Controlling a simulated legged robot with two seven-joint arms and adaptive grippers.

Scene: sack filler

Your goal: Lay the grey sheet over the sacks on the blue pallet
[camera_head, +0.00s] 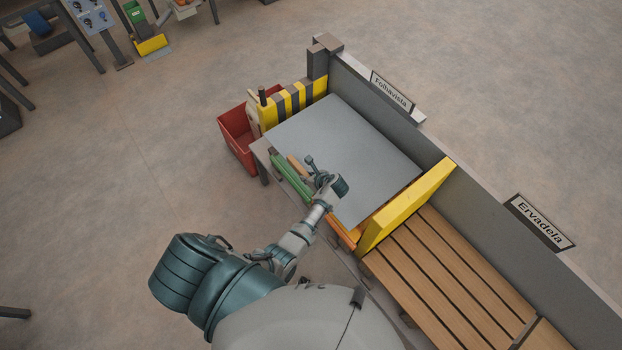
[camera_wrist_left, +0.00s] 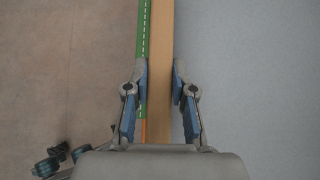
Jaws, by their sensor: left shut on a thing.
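The grey sheet (camera_head: 345,140) lies flat and spread across the bay between a striped end and a yellow board. It also fills the right side of the left wrist view (camera_wrist_left: 255,80). A tan wooden strip (camera_wrist_left: 160,40) runs along the sheet's near edge. My left gripper (camera_head: 314,168) is at that edge, and in the left wrist view its fingers (camera_wrist_left: 160,85) are shut on the strip, one on each side. Neither sacks nor a blue pallet can be made out; whatever lies under the sheet is hidden. My right gripper is not in view.
A green bar (camera_head: 290,178) runs beside the strip. The yellow board (camera_head: 405,208) and yellow-black striped end (camera_head: 292,103) bound the bay. A grey wall (camera_head: 390,115) stands behind. A red bin (camera_head: 238,135) is at the left, slatted wood (camera_head: 445,265) at the right.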

